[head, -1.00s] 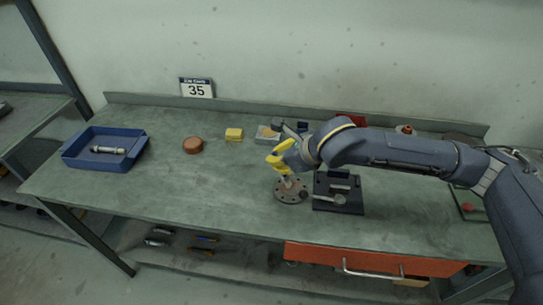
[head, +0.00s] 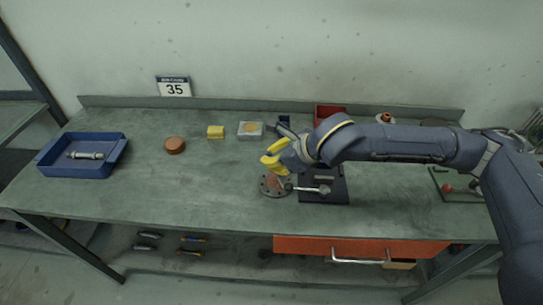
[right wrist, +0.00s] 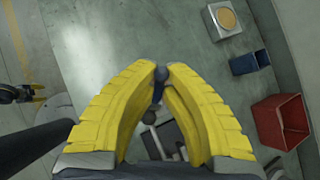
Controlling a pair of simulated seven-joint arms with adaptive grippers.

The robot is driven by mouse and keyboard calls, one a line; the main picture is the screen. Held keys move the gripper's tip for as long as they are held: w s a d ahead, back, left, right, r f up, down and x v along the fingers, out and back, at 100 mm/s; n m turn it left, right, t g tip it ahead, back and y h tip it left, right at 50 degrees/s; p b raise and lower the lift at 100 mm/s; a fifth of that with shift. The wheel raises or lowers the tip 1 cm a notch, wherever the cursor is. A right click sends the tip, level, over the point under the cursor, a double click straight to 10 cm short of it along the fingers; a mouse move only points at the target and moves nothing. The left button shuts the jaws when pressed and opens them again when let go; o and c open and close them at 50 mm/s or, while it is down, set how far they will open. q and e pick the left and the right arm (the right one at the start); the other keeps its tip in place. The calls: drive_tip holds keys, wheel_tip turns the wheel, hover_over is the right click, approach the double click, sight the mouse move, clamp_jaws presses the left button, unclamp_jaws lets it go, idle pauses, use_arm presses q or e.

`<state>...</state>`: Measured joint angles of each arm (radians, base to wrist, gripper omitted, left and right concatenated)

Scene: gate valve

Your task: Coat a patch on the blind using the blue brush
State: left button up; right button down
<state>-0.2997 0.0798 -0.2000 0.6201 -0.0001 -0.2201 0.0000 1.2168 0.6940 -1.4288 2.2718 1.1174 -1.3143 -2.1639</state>
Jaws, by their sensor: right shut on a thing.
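My right gripper (head: 272,163), with yellow fingers, hangs low over the round metal blind (head: 268,191) with bolt holes around its rim. The blind lies on the bench near the front, and a brownish area (head: 276,180) shows at its middle. In the right wrist view the fingertips of my right gripper (right wrist: 161,74) meet on a dark blue handle, which I take for the blue brush (right wrist: 158,88). The brush's lower end is mostly hidden by the fingers, so I cannot tell whether it touches the blind.
A black fixture (head: 338,197) with metal parts stands right beside the blind. Behind are a tin (head: 250,129), a yellow block (head: 215,132) and a red bin (head: 329,110). A brown disc (head: 174,145) and blue tray (head: 112,158) lie left. The front-left bench is clear.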

drive_tip(key=shift+s+a, duration=0.15)
drive_tip(key=w+a, duration=0.3)
drive_tip(key=a, duration=0.3)
idle(0.8)
drive_tip(key=shift+r, duration=0.1)
drive_tip(key=shift+r, duration=2.9)
wheel_tip(320, 180, up, 3)
drive_tip(key=shift+s, duration=0.1)
